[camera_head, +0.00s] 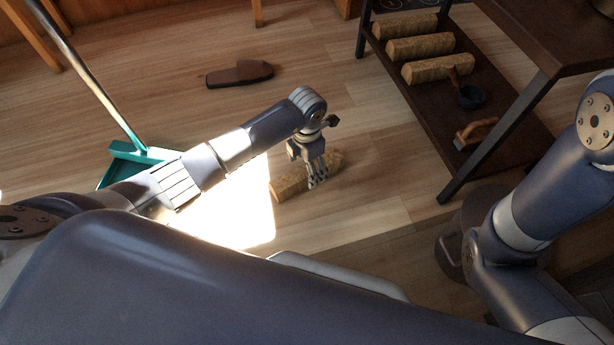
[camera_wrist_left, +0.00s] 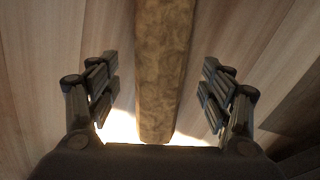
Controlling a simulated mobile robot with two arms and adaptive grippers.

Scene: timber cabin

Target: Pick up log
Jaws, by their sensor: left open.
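A brown log (camera_head: 292,184) lies on the wooden floor in the middle of the head view, partly covered by my left gripper. My left gripper (camera_head: 318,183) is over the log, near its right part. In the left wrist view the log (camera_wrist_left: 163,70) runs lengthwise between the open fingers of my left gripper (camera_wrist_left: 160,100), with a gap on both sides. The fingers do not touch it. Several more logs (camera_head: 438,68) lie in a row on the low shelf at the upper right. My right gripper is not visible; only my right arm shows.
A dark shelf unit (camera_head: 510,155) with metal legs stands at the right, holding a small dark pan (camera_head: 472,96) and a wooden-handled brush (camera_head: 477,131). A brown shoe-like thing (camera_head: 240,74) lies on the floor. A teal dustpan (camera_head: 130,158) is at the left. Floor between is clear.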

